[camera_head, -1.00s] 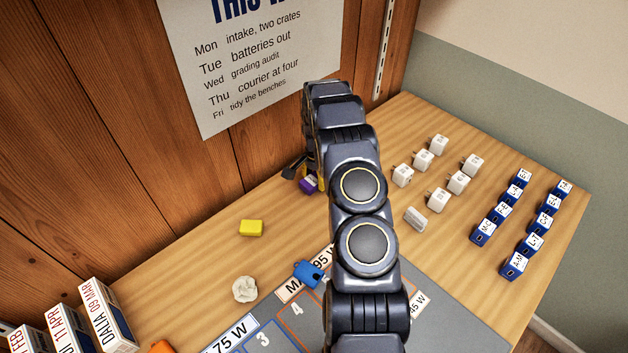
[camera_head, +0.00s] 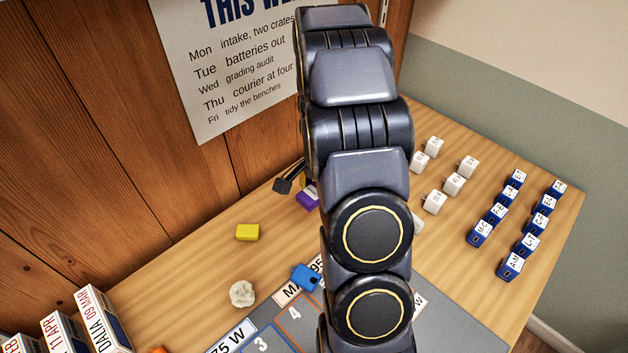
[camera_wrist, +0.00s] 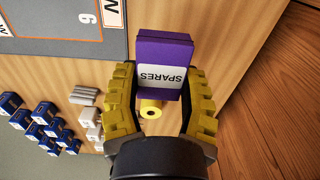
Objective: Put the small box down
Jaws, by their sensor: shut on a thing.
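The small box (camera_wrist: 165,50) is purple with a white label reading SPARES. In the wrist view it sits between the two yellow-padded fingers of my gripper (camera_wrist: 163,78), which is shut on it. In the head view a bit of the purple box (camera_head: 307,198) shows left of my arm, near the wooden wall, with a dark part of my gripper (camera_head: 290,178) beside it. My arm hides the rest. I cannot tell whether the box touches the table.
A yellow block (camera_head: 247,232), a blue piece (camera_head: 306,277) and a crumpled white lump (camera_head: 242,294) lie on the table. White chargers (camera_head: 434,202) and rows of blue boxes (camera_head: 497,213) stand right. A yellow roll (camera_wrist: 151,109) shows past the gripper. Bare wood surrounds the yellow block.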

